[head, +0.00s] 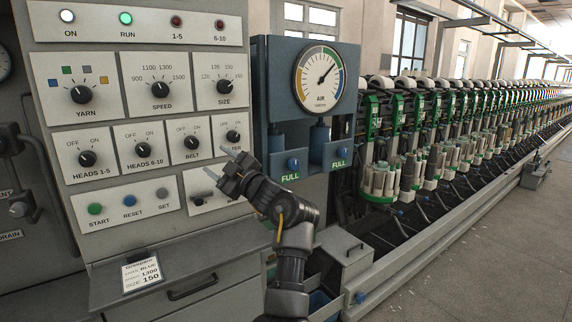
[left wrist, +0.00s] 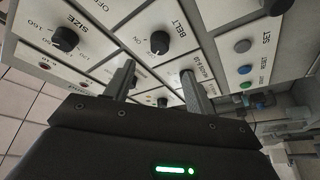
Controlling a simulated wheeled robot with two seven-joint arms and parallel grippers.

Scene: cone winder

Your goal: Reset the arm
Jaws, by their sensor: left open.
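My left gripper (head: 216,161) is raised in front of the lower right part of the grey control panel (head: 130,22), on the arm that comes up from the bottom of the head view. Its two fingers are apart with nothing between them. It hides part of the knob plate at the panel's right edge and part of the small switch plate (head: 196,201) below. In the left wrist view the open fingers (left wrist: 160,75) point at the panel, near the BELT knob (left wrist: 159,42). I cannot tell the exact gap to the panel. My right gripper is in neither view.
A drawer ledge with a paper card (head: 142,272) juts out below. The winder row (head: 440,130) runs right; the floor (head: 500,240) there is clear.

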